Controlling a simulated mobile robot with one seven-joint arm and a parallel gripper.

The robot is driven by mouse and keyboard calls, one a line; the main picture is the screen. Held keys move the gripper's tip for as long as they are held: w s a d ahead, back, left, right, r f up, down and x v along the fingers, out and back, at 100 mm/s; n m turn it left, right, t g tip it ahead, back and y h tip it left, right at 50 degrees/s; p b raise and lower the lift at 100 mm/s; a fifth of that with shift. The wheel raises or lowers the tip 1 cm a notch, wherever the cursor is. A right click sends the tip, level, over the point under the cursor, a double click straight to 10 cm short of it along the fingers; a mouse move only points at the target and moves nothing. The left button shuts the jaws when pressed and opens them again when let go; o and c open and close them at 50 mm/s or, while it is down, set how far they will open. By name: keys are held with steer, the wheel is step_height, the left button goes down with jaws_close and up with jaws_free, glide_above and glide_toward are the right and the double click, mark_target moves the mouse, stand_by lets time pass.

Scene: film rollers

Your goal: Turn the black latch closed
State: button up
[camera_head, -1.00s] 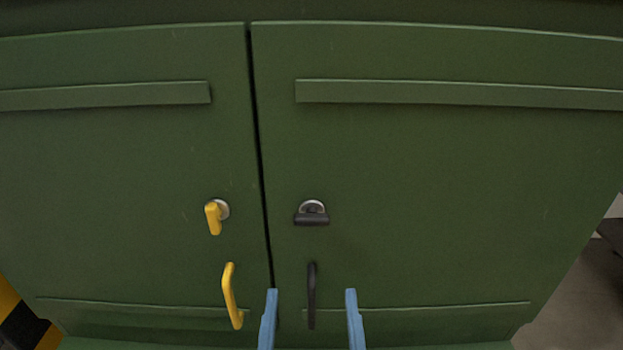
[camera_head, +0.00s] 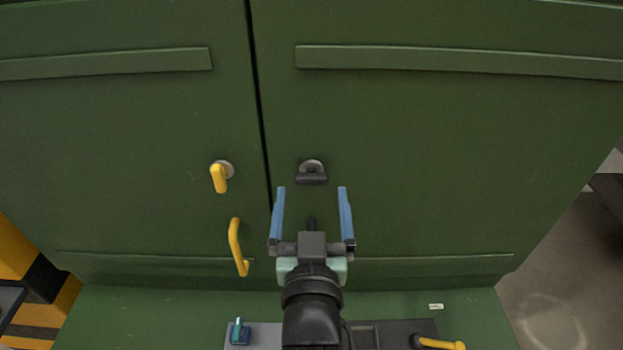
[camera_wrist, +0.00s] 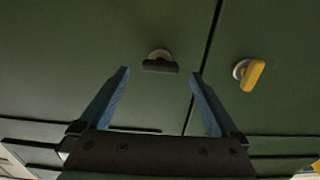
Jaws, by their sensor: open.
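The black latch (camera_head: 311,178) sits on a round silver base on the right green door, with its handle lying level. In the wrist view the black latch (camera_wrist: 160,67) is ahead of and between the fingertips, apart from them. My gripper (camera_head: 311,190) has two blue fingers spread wide and holds nothing. In the head view its fingertips are just below the latch, one on each side. My gripper also shows in the wrist view (camera_wrist: 160,72). The black door handle (camera_head: 311,222) is mostly hidden behind my gripper.
A yellow latch (camera_head: 219,177) and a yellow handle (camera_head: 237,247) are on the left door, across the door gap. A green ledge with a teal switch (camera_head: 239,332) and a yellow lever (camera_head: 440,343) lies below. The door face around the black latch is clear.

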mark_target(311, 176)
steer(key=shift+w+p, duration=0.35)
steer(key=shift+w, duration=1)
steer(key=c, duration=1.4)
